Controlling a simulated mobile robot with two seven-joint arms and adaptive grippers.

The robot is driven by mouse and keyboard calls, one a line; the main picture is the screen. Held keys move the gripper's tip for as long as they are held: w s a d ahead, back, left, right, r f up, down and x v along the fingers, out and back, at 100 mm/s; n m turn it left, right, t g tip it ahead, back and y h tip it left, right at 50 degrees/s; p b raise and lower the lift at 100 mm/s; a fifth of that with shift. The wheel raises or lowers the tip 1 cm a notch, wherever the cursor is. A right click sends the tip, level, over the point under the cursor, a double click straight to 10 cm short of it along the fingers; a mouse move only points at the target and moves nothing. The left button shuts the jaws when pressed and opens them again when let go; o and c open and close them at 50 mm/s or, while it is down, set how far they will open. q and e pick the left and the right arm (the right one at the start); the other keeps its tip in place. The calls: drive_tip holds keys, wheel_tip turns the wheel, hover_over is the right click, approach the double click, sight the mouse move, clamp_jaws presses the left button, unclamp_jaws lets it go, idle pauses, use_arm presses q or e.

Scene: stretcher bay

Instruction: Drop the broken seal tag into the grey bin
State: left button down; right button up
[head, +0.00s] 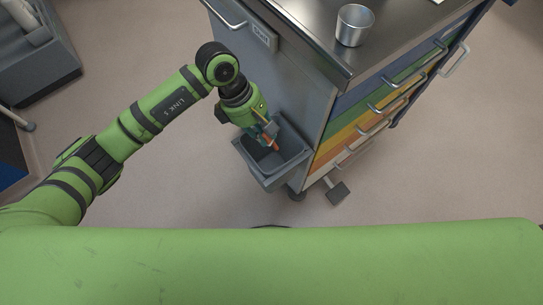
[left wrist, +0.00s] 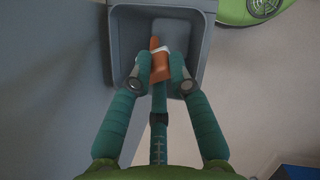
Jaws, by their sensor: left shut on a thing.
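The broken seal tag (left wrist: 158,63) is a small orange piece with a pale band, held between the teal fingertips of my left gripper (left wrist: 158,77). In the head view the orange tag (head: 275,144) shows at the tip of the left gripper (head: 268,133), over the opening of the grey bin (head: 264,179). The grey bin also shows in the left wrist view (left wrist: 204,50), with the tag inside its outline. I cannot tell whether the tag is above or below the rim. My right gripper is not in view.
The bin hangs at the side of a metal cart (head: 309,64) with coloured drawers. A metal cup (head: 354,25) stands on the cart top. A pedal (head: 336,194) sticks out low by the cart. The floor to the right is clear.

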use_arm(q)
wheel_tip(320, 180, down, 5)
drive_tip(key=shift+r+b, duration=0.1)
drive_tip(key=shift+b, duration=1)
drive_tip(key=c, duration=1.1)
unclamp_jaws()
drive_tip(key=v, duration=1.2)
